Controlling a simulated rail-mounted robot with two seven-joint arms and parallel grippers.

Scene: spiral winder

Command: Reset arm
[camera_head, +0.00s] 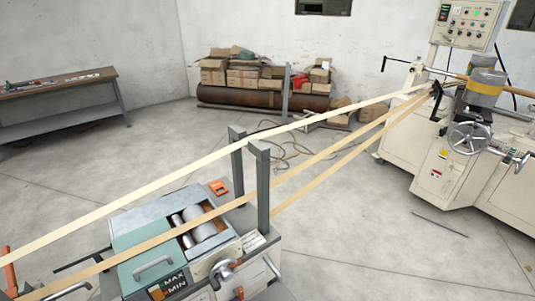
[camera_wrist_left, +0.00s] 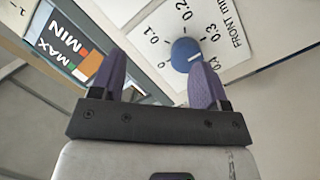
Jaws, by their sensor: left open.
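My left gripper (camera_wrist_left: 160,72) shows in the left wrist view with two purple fingers spread apart and nothing held between them. A blue knob (camera_wrist_left: 186,52) on a white dial plate (camera_wrist_left: 228,22) marked in tenths and "FRONT mm" lies beyond the fingertips, close to the right finger. Whether the finger touches the knob I cannot tell. The MAX/MIN label (camera_wrist_left: 72,48) is beyond the left finger. In the head view I cannot make out either gripper. My right gripper is in neither view.
A teal-and-grey roller machine (camera_head: 150,225) stands in front, with pale strips (camera_head: 330,152) running past posts (camera_head: 262,185) to the cream winder (camera_head: 440,170). Open floor (camera_head: 340,225) lies between the machines.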

